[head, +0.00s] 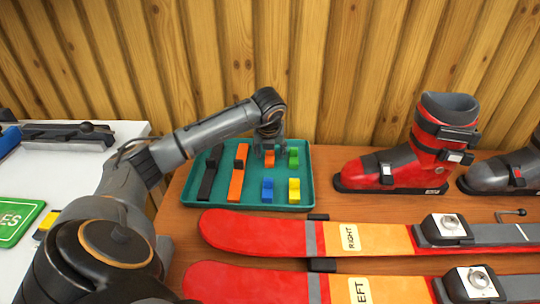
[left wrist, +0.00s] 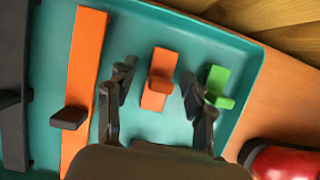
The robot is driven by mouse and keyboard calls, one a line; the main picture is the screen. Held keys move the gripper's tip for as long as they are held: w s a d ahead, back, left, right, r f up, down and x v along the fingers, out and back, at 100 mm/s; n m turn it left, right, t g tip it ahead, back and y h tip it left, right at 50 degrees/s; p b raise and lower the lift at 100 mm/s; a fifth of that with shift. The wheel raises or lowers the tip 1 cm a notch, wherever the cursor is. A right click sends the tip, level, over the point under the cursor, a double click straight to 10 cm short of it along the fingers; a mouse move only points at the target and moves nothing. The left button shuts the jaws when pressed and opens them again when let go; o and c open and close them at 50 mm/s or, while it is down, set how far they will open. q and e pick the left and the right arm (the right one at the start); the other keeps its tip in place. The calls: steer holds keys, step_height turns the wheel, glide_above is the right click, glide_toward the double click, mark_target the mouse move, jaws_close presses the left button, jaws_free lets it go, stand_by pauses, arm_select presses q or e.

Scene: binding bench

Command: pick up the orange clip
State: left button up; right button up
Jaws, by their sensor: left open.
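The orange clip (left wrist: 159,80) lies on the teal tray (left wrist: 222,30), between the orange strap (left wrist: 84,80) and the green clip (left wrist: 217,86). In the head view the orange clip (head: 269,160) shows partly below my left gripper (head: 268,150). In the left wrist view my left gripper (left wrist: 157,100) is open, with one finger on each side of the orange clip and nothing held. I cannot tell how far the fingertips are above the tray. My right gripper is not in view.
The tray also holds a black strap (head: 210,172), a blue clip (head: 267,190) and a yellow clip (head: 294,190). Red skis (head: 255,228) lie in front of the tray. A red boot (head: 400,165) stands to its right. A wooden wall rises behind.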

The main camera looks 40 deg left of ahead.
arm_select(q)
steer(key=shift+c, duration=0.4)
jaws_close()
steer(key=shift+r, duration=0.1)
steer(key=shift+r, duration=0.1)
